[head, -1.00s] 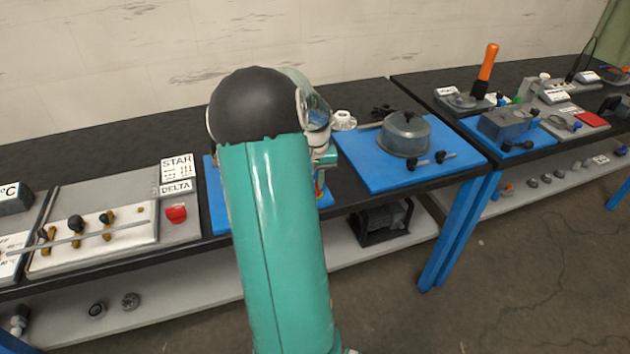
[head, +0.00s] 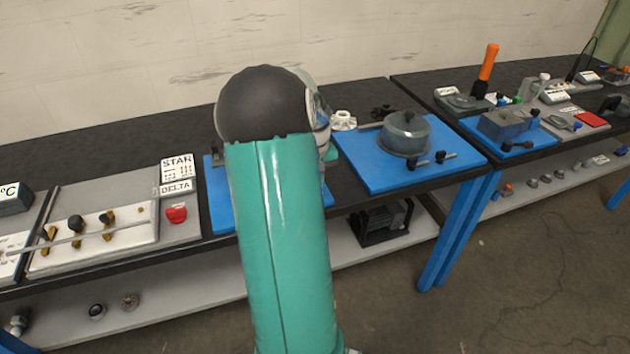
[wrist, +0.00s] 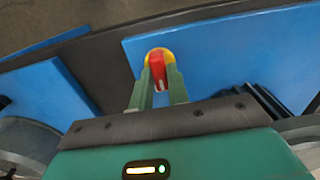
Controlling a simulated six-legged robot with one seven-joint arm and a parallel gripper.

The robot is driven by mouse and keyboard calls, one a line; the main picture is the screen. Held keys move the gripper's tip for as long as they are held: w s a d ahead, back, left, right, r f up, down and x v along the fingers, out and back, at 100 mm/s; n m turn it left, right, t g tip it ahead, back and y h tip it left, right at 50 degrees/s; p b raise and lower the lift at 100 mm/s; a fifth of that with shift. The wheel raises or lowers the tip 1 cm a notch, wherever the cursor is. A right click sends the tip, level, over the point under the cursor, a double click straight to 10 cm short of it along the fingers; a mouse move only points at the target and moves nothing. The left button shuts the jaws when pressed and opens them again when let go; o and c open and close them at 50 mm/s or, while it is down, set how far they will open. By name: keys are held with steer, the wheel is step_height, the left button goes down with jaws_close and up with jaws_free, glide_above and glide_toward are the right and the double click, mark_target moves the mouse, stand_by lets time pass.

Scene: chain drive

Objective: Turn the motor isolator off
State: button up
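The motor isolator (wrist: 157,68) shows in the wrist view as a red handle on a round yellow plate. It is at the upper middle, near the edge of a blue board. My gripper (wrist: 159,82) reaches it with one finger on each side of the red handle. The fingers are close together, with no clear gap between them and the handle, so they look shut on it. In the head view my arm hides the isolator and the gripper.
A blue board (head: 220,205) lies under my arm. A grey lidded pot (head: 404,135) stands on the blue board to the right. A STAR/DELTA panel (head: 175,178) with a red knob (head: 176,213) is on the left.

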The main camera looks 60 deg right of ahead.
steer(key=o, duration=0.4)
steer(key=shift+r, duration=0.1)
step_height(320, 180, up, 14)
stand_by(0.3)
stand_by(0.5)
steer(key=w+a+r+n+t, duration=0.1)
steer(key=w+a+r+n, duration=0.3)
steer(key=a, duration=0.9)
steer(key=w+a+r+t, duration=0.15)
steer(key=w+a, duration=0.45)
steer(key=a, duration=0.6)
steer(key=s+a+f+n+t, duration=0.1)
steer(key=s+a+n, duration=0.1)
steer(key=a, duration=1)
steer(key=s+a+f+n+t, duration=0.1)
steer(key=s+a, duration=0.3)
steer(key=a, duration=0.8)
steer(key=shift+s+n+t, duration=0.15)
steer(key=shift+n+t, duration=0.4)
steer(key=shift+n, duration=0.35)
